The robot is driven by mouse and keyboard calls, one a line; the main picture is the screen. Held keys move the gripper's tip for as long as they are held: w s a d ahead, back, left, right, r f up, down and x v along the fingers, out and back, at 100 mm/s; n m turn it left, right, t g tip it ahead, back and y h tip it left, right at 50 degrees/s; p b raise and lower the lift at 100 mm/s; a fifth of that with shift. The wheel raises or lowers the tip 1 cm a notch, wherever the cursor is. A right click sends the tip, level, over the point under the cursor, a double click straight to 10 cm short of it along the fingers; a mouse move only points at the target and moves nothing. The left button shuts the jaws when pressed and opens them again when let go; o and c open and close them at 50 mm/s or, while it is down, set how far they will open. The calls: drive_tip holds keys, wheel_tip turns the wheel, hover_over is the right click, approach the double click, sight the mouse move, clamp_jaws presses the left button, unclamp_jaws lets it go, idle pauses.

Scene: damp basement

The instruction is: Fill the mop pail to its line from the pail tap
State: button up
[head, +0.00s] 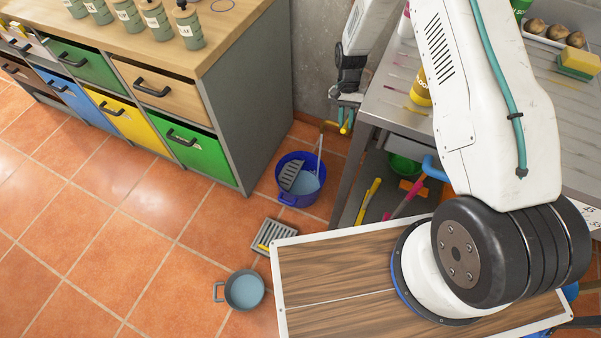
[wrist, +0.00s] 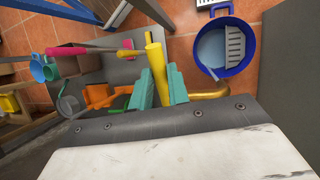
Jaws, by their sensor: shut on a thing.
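The blue mop pail (head: 284,198) stands on the tiled floor between the drawer cabinet and the steel table, with a grey slotted wringer (head: 291,177) at one side. Pale blue water (head: 307,184) shows inside; I cannot make out a fill line. The pail also shows in the wrist view (wrist: 246,58). The brass tap spout (wrist: 208,93) reaches out above it. A thin pale streak runs from the spout towards the pail in the head view, seemingly water. My gripper (wrist: 162,88) has its teal fingers shut around the yellow tap handle (wrist: 154,58).
A grey floor grate (head: 271,237) and a grey pan of water (head: 244,290) lie in front of the pail. The drawer cabinet (head: 222,125) is at left, the steel table (head: 390,105) at right. Pink and yellow handles lean under the table. Floor at left is clear.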

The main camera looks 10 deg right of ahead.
sight(344, 128)
drive_tip(key=shift+s+a+f+t+h, duration=0.25)
drive_tip(key=shift+s+f+t+h, duration=0.2)
drive_tip(key=shift+t, duration=0.35)
drive_tip(key=shift+f+h, duration=0.15)
drive_tip(key=shift+h, duration=0.1)
drive_tip(key=shift+f+t, duration=0.1)
drive_tip(key=shift+t, duration=0.2)
drive_tip(key=shift+o, duration=0.2)
drive_tip(key=shift+s+a+f+t+h, duration=0.2)
drive_tip(key=shift+f+t+h, duration=0.4)
drive_tip(key=shift+t, duration=0.3)
drive_tip(key=shift+c, duration=0.2)
drive_tip(key=o, duration=0.8)
